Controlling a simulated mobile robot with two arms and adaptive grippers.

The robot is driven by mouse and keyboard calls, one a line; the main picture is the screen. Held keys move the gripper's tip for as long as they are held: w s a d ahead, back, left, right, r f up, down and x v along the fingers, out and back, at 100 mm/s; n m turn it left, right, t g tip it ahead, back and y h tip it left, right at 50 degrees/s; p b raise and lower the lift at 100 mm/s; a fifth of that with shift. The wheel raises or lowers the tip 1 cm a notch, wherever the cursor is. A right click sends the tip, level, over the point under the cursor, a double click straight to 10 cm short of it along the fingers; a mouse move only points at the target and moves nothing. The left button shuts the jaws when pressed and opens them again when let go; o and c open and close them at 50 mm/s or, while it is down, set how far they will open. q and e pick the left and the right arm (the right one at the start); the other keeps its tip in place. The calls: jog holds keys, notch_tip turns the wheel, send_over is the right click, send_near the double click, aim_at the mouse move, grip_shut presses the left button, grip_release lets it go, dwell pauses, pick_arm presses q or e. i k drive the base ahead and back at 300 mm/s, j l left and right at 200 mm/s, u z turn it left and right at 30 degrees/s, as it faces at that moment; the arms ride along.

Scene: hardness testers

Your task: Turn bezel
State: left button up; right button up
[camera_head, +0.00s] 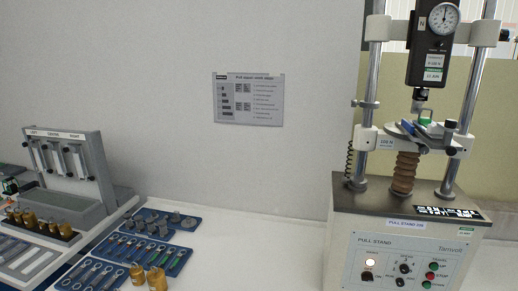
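A round dial gauge with a white face (444,19) sits at the top of a dark force gauge body (430,55) at the upper right. Its bezel (430,22) is the thin rim around the face. The dial's needle points roughly up, but its exact reading is too small to tell. The gauge is mounted between two steel columns of the pull stand (400,245). Neither of my grippers shows in the head view, and nothing is seen touching the bezel.
A grey rack (70,165) stands at the left. Blue trays with small metal parts (165,225) and tools (125,262) lie on the white bench. Brass weights (157,278) stand at the front. The bench (265,235) is clear between trays and stand. A notice (248,98) hangs behind.

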aim_at(452, 17)
jog(key=i+l+z, duration=0.15)
jog(key=z, duration=0.3)
jog(key=i+l+z, duration=0.15)
jog(key=z, duration=0.35)
